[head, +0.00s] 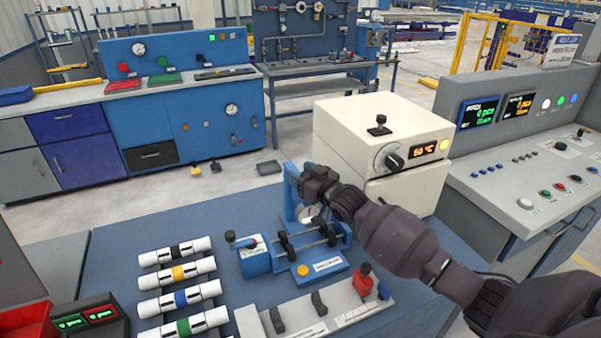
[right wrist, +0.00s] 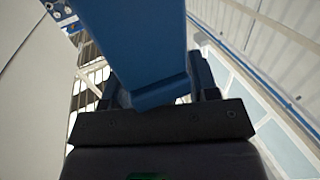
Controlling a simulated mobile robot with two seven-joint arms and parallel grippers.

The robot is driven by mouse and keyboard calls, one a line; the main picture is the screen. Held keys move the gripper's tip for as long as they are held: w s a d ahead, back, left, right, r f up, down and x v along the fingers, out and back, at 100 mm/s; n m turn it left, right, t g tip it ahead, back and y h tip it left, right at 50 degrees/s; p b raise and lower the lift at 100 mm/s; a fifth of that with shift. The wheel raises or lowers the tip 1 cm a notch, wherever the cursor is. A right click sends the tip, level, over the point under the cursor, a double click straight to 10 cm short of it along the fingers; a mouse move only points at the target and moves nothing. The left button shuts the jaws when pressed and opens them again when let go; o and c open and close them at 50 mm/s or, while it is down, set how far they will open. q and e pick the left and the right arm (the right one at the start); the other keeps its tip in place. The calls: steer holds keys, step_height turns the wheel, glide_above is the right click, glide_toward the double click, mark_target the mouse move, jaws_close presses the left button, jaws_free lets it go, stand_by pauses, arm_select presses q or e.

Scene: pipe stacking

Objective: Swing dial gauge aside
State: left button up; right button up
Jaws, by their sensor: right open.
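A blue fixture (head: 256,262) stands on the blue workbench in the head view, with black rollers and a blue upright (head: 290,193) at its back. A small white dial face (head: 309,213), seemingly the dial gauge, shows just below my right gripper (head: 303,186) and is partly hidden by it. The right gripper is open at the top of the upright. In the right wrist view, a blue bar (right wrist: 150,50) runs down to the jaws (right wrist: 155,105); whether they touch it I cannot tell. My left gripper is not in view.
Several white pipes with coloured bands (head: 178,272) lie left of the fixture. A grey rack (head: 318,312) with a red-handled clamp is in front. A cream heater box (head: 345,135) stands close behind my right arm. A control console (head: 530,175) is at the right.

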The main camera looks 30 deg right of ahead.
steer(key=shift+w, duration=0.25)
jaws_close()
stand_by(0.5)
